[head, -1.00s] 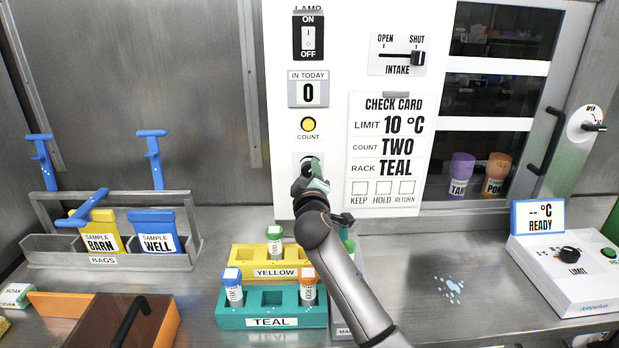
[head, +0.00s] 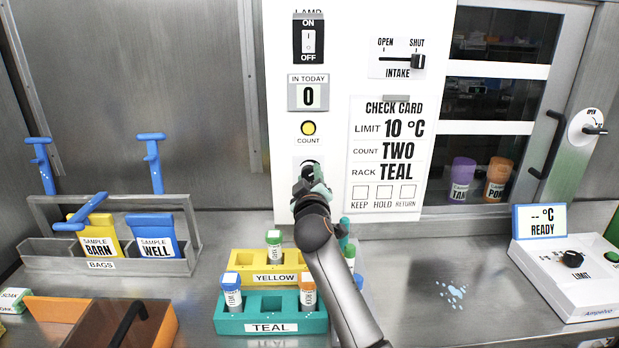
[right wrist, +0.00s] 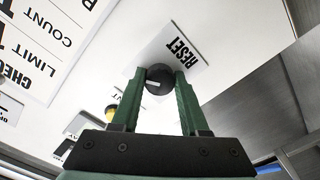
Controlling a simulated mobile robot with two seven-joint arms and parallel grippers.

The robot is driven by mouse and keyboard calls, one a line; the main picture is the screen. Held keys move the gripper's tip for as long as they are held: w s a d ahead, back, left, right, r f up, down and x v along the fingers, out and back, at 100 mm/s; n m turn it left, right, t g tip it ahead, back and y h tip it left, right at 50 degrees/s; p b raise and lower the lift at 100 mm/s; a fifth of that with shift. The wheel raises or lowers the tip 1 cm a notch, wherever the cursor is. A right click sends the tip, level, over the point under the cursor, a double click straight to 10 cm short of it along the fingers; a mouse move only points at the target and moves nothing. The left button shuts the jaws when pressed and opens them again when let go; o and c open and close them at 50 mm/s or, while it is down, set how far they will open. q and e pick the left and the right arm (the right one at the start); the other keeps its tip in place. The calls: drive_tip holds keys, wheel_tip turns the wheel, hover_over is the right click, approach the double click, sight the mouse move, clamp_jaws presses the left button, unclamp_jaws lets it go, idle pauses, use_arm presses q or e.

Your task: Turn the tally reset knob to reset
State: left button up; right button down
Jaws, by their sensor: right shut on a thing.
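The tally reset knob (right wrist: 160,77) is a small black round knob on the white panel, beside a label reading RESET (right wrist: 176,46). In the right wrist view it sits between the two green fingers of my right gripper (right wrist: 160,84), which is shut on it. A light mark shows on the knob's face. In the head view my right gripper (head: 312,185) reaches up to the panel below the yellow COUNT button (head: 308,128) and hides much of the knob. The tally display (head: 308,95) reads 0 under IN TODAY. My left gripper is not in view.
The check card (head: 387,155) hangs right of the knob. The yellow rack (head: 238,262) and teal rack (head: 232,325) with tubes stand below, close to my right arm. A bag holder (head: 45,264) stands left; a limit box (head: 580,300) stands right.

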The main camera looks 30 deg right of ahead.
drive_tip(key=shift+c, duration=2.1)
unclamp_jaws()
drive_tip(key=v, duration=1.2)
drive_tip(key=shift+s, duration=0.3)
drive_tip(key=shift+a, duration=0.1)
